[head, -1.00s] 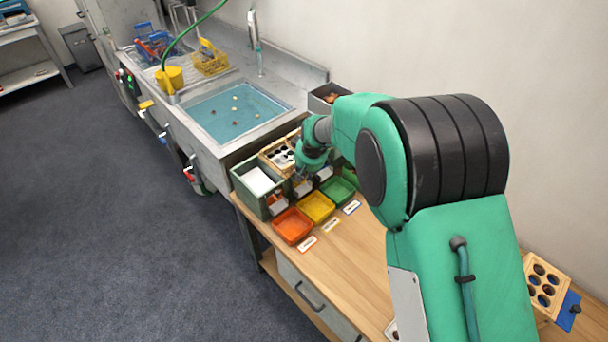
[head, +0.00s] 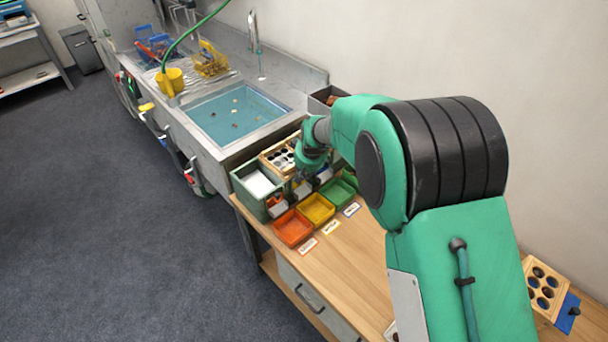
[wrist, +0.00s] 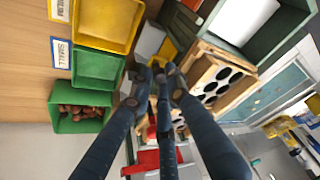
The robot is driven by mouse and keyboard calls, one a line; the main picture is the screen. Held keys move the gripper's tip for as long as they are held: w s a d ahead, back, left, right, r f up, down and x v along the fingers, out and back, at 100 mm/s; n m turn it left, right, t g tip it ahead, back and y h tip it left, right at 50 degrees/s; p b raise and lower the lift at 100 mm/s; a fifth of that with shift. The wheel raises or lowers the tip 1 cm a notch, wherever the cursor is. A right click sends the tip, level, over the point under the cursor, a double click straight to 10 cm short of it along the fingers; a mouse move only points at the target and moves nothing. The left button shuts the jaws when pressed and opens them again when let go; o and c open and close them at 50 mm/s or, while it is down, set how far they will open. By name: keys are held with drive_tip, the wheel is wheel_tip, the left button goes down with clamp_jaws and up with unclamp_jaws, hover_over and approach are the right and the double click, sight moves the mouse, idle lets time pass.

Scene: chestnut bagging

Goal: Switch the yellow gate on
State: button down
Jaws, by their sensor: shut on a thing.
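My gripper (wrist: 162,71) is at the sorting unit beside the small trays, its fingertips close together. In the wrist view a yellow piece (wrist: 168,49), which looks like the yellow gate, sits right at the fingertips. The fingers are shut on it and hide part of it, so its position is hard to read. A grey chute (wrist: 149,40) lies beside it. In the head view my gripper (head: 304,174) covers this spot, and the gate cannot be made out there.
Orange (head: 292,228), yellow (head: 317,209) and green (head: 340,191) trays stand in front of the unit. A wooden board with round holes (wrist: 200,92) is close beside the fingers. A sink (head: 237,112) lies beyond. The bench front (head: 345,255) is clear.

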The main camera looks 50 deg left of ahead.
drive_tip(key=shift+r, duration=1.1)
drive_tip(key=c, duration=1.9)
unclamp_jaws()
drive_tip(key=shift+r, duration=0.1)
drive_tip(key=shift+v, duration=5.9)
drive_tip(key=shift+d, duration=0.1)
